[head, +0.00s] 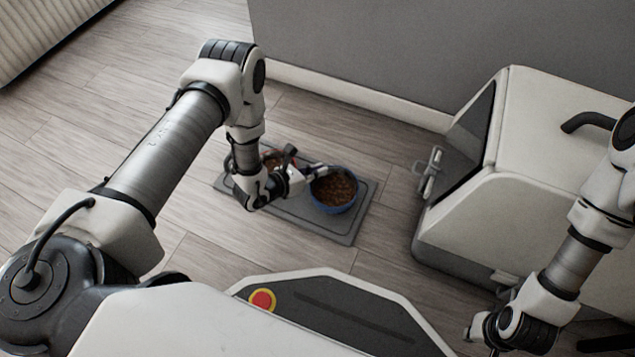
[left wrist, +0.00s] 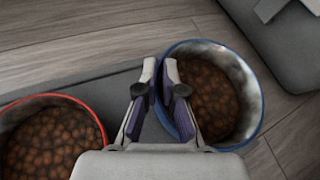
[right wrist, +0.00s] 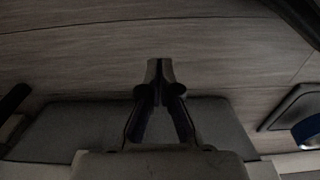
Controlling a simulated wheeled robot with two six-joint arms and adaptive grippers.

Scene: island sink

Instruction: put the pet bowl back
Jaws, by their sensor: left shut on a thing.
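The blue-rimmed pet bowl (head: 335,192), full of brown kibble, is at the right part of a grey mat (head: 335,230) on the floor. My left gripper (head: 317,170) is shut on the bowl's left rim. In the left wrist view, one finger of the left gripper (left wrist: 160,72) is inside the blue bowl (left wrist: 215,95) and one outside. A red-rimmed bowl of kibble (left wrist: 50,140) is on the left, partly hidden behind my arm in the head view. My right gripper (right wrist: 160,75) is shut and empty, away from the bowls.
A white and grey box-like unit with a dark front (head: 470,135) and a metal latch stands right of the mat. A grey wall with a white baseboard (head: 350,92) is behind. Wooden floor (head: 200,215) is clear left of the mat.

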